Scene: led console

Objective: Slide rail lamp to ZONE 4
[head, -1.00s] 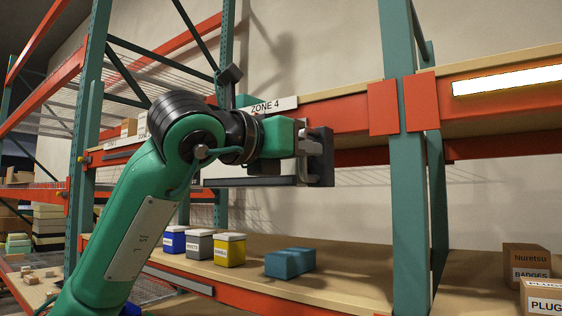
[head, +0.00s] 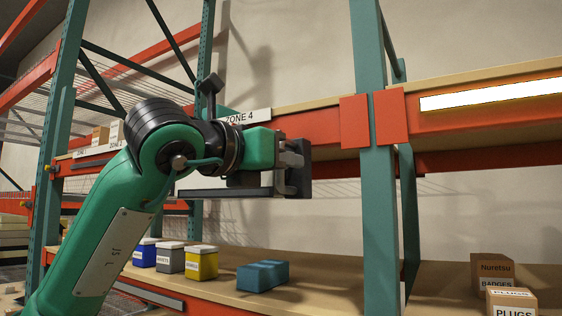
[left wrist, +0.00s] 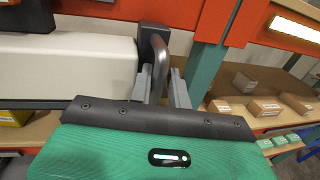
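The rail lamp appears in the left wrist view as a long cream-white housing (left wrist: 70,68) with a dark end block and a grey bent handle (left wrist: 160,55). In the head view, my arm hides much of it; a dark lower bar (head: 225,193) shows. The ZONE 4 label (head: 245,116) is on the shelf beam just behind and above my wrist. My left gripper (head: 293,160) is at the lamp's right end. In the left wrist view, its fingers (left wrist: 161,85) stand on both sides of the handle; whether they press on it is unclear. My right gripper is not in view.
A teal upright (head: 375,200) with orange brackets stands right of my gripper. A lit white strip (head: 490,94) is on the right beam. Below are blue, grey and yellow bins (head: 201,263), a blue block (head: 262,276), and cartons (head: 493,270) at the right.

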